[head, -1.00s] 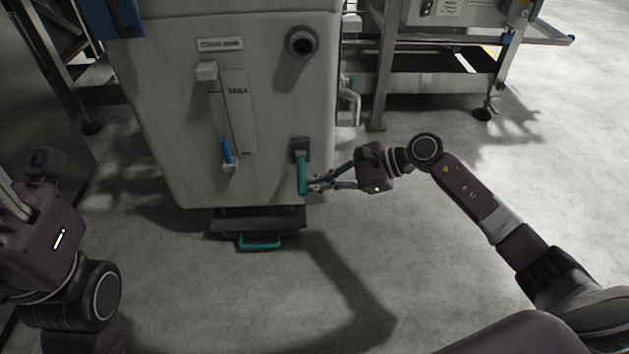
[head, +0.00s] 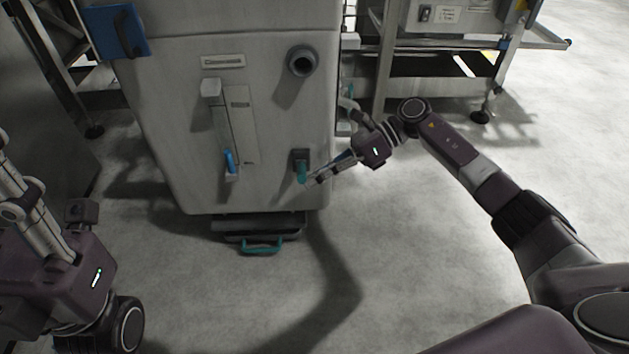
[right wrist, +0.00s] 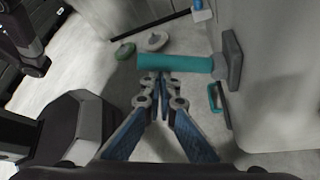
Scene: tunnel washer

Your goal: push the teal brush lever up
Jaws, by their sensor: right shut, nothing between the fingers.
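The teal brush lever (head: 301,173) sits on a dark mount low on the right of the pale machine's front. In the right wrist view, the lever (right wrist: 175,63) sticks out from its mount, away from the panel. My right gripper (head: 311,181) is shut and empty, with its fingertips at the lever's lower free end. In the right wrist view, the fingertips (right wrist: 156,78) lie right beside the lever near its middle; I cannot tell whether they touch. My left gripper (head: 28,195) is at the far left, away from the machine; its fingers are unclear.
A blue-handled slider (head: 229,161) is left of the lever on the panel (head: 180,130). A round grey port (head: 302,61) is above. A teal handle (head: 262,247) is on a dark tray below. Metal frames stand behind; the floor (head: 420,270) in front is clear.

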